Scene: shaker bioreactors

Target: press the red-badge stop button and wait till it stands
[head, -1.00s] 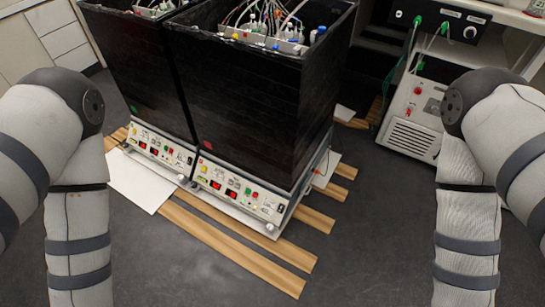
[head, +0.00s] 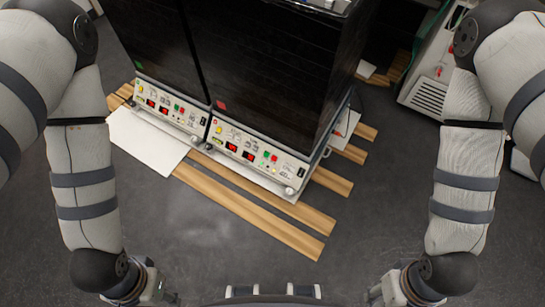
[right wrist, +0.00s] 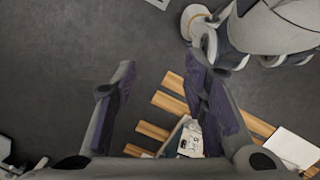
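Two black-walled shaker bioreactors stand side by side. The right one (head: 265,70) has a red badge (head: 221,105) on its wall; the left one (head: 150,40) has a green badge (head: 138,65). The right unit's front panel (head: 255,152) carries a red button (head: 274,158) beside a green one, and lit red displays. The left panel (head: 165,105) has a similar red-green pair. My right gripper (right wrist: 160,78) is open and empty over the floor, well apart from the panels. My left gripper (head: 165,296) is low at the bottom left, its fingers too unclear to judge.
Wooden slats (head: 255,220) lie under the units and stick out in front. A white sheet (head: 145,143) lies at the left. A grey device with a vent (head: 428,97) stands at the back right. The dark floor in front (head: 200,245) is clear.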

